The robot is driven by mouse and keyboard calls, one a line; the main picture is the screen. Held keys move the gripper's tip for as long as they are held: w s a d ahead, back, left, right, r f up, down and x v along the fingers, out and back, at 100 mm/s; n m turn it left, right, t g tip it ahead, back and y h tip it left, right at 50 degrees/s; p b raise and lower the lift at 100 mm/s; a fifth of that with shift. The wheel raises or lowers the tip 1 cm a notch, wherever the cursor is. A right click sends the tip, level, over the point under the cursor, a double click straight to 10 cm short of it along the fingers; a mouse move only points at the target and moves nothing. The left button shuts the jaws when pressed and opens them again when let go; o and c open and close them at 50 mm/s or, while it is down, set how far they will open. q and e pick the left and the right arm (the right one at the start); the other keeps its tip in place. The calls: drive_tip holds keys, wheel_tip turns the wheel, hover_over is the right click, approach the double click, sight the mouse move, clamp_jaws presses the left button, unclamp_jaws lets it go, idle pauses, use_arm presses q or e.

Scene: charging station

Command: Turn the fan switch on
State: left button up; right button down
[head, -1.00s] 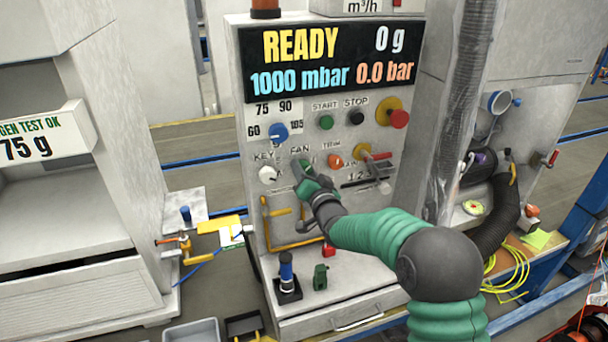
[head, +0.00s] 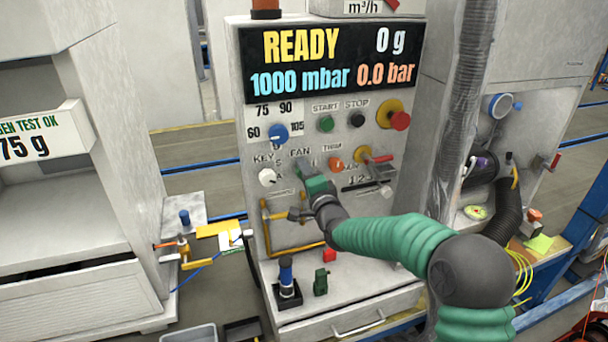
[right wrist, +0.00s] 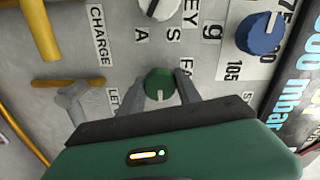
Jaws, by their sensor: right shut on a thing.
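The fan switch is a round green knob (right wrist: 160,84) with a pale mark, beside a partly hidden label starting "FA" in the right wrist view. My right gripper (right wrist: 157,88) has one finger on each side of this knob and is shut on it. In the head view my right gripper (head: 304,172) is at the panel just below the FAN label (head: 300,152) and largely hides the knob there. Whether the fan is on cannot be told. My left gripper is not in view.
A white key knob (head: 267,177) and a blue dial (head: 278,133) are left of my gripper. An orange trim knob (head: 336,163) and a red-handled valve (head: 372,158) are to the right. A bent yellow pipe (head: 266,235) runs below. The display (head: 330,60) reads READY.

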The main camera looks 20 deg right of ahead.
drive_tip(key=shift+f, duration=0.2)
idle(0.3)
drive_tip(key=c, duration=0.9)
unclamp_jaws()
drive_tip(key=shift+d, duration=0.1)
drive_tip(key=shift+o, duration=0.2)
drive_tip(key=shift+r, duration=0.1)
drive_tip(key=s, duration=1.6)
drive_tip(key=shift+s+d, duration=0.3)
drive_tip(key=shift+s, duration=0.1)
